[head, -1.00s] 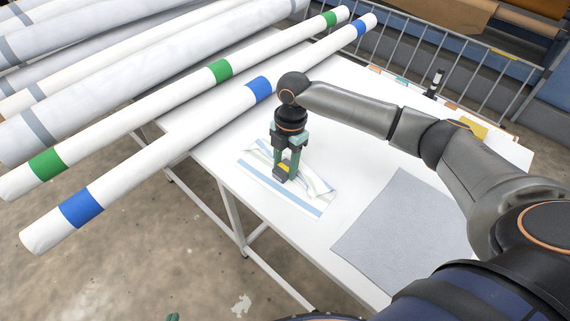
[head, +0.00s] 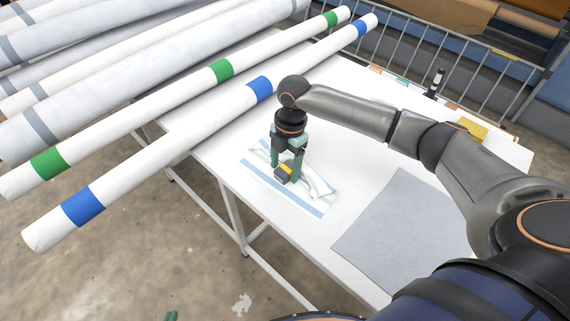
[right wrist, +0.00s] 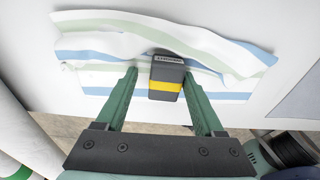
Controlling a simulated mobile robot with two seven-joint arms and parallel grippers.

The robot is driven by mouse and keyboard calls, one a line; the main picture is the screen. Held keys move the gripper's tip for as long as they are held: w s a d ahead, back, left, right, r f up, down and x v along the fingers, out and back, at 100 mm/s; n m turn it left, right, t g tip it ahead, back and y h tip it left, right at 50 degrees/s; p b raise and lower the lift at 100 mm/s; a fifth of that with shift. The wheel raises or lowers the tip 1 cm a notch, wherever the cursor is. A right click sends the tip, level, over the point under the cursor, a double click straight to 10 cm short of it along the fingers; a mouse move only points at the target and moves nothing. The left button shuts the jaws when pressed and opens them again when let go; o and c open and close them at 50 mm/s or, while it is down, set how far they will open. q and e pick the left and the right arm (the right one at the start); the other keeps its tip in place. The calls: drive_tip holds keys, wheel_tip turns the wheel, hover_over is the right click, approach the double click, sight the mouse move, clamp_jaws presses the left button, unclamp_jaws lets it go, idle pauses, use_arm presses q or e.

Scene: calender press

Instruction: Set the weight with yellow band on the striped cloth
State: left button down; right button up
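The dark weight with a yellow band (head: 284,173) rests on the striped cloth (head: 309,207), which is rumpled, with blue and pale green stripes on white. In the right wrist view the weight (right wrist: 167,77) sits on the cloth (right wrist: 95,43) between the fingers. My right gripper (head: 287,172) is open around the weight, pointing down. In the right wrist view a gap shows at the left finger; the right fingertip (right wrist: 160,74) is close beside the weight. Of my left gripper (head: 172,316) only a green tip shows at the bottom edge of the head view.
A grey sheet (head: 392,232) lies on the white table (head: 225,160) right of the cloth. Long white rolls with blue (head: 260,90) and green bands cross at the left. A black-and-white cylinder (head: 435,83) and a yellow item (head: 472,128) are at the far right, before a metal railing (head: 480,75).

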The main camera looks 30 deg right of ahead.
sight(290, 163)
use_arm(q)
drive_tip(key=shift+f, duration=0.1)
use_arm(e)
drive_tip(key=shift+s+d+f, duration=0.1)
drive_tip(key=shift+s+f, duration=0.2)
drive_tip(key=shift+f, duration=0.05)
drive_tip(key=shift+r, duration=0.15)
use_arm(q)
drive_tip(key=shift+s+a+r+p, duration=0.25)
drive_tip(key=shift+a+r+p, duration=0.1)
drive_tip(key=shift+p, duration=0.35)
use_arm(e)
wheel_tip(290, 163, up, 13)
drive_tip(key=d, duration=0.1)
drive_tip(key=shift+w+d+r, duration=0.15)
drive_tip(key=shift+w, duration=0.3)
